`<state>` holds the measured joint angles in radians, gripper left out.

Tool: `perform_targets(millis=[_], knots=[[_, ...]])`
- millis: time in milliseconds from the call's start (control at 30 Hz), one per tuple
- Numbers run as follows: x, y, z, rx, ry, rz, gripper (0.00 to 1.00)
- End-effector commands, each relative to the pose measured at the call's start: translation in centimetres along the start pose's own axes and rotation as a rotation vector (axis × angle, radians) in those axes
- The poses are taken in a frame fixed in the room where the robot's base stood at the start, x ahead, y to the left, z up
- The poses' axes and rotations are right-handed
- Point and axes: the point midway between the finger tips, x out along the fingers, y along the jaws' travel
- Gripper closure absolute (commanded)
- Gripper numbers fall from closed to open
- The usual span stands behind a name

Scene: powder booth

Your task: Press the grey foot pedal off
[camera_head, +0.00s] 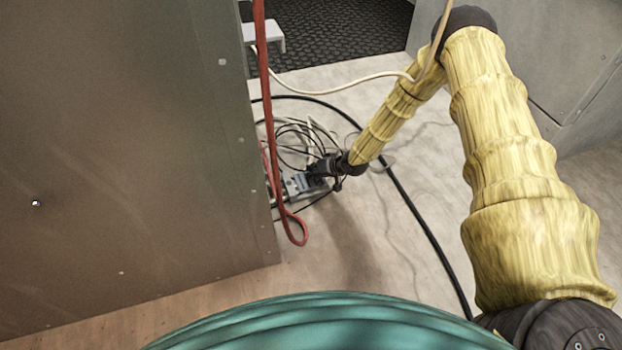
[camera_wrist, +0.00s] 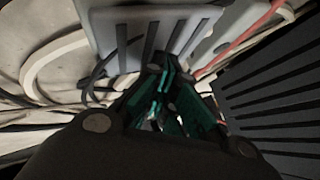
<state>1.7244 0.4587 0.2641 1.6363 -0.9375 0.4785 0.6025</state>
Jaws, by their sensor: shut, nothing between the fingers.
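A grey ribbed pedal (camera_wrist: 125,22) lies ahead of my gripper (camera_wrist: 165,85) in the wrist view. A darker slate ribbed pedal (camera_wrist: 285,95) stands close on the right; I cannot tell from its shade alone whether the task means this one. My gripper is shut and empty, its teal-lined fingers pointing at the lighter pedal's near edge. Contact cannot be made out. In the head view my gripper (camera_head: 318,168) is low over the pedal group (camera_head: 300,185) on the floor, beside the panel edge. My gripper and the panel hide part of that group.
A red hose (camera_head: 265,90) hangs in front of the pedals and ends in a loop. Tangled cables (camera_head: 295,135) lie behind them. A black cable (camera_head: 415,210) curves over the floor to the right. A large brown panel (camera_head: 120,150) blocks the left. Floor right of the pedals is mostly clear.

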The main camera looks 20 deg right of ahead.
Motion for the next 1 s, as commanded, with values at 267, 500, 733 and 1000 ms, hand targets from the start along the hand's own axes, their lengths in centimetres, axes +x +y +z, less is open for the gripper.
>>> perform_targets(millis=[267, 500, 733, 1000], knots=[[0.01, 0.05, 0.13, 0.000, -0.002, 0.001, 1.00], [0.33, 0.29, 0.38, 0.001, -0.002, 0.001, 1.00], [0.68, 0.53, 0.63, 0.000, -0.002, 0.001, 1.00], [0.70, 0.62, 0.71, 0.000, -0.003, 0.002, 1.00]])
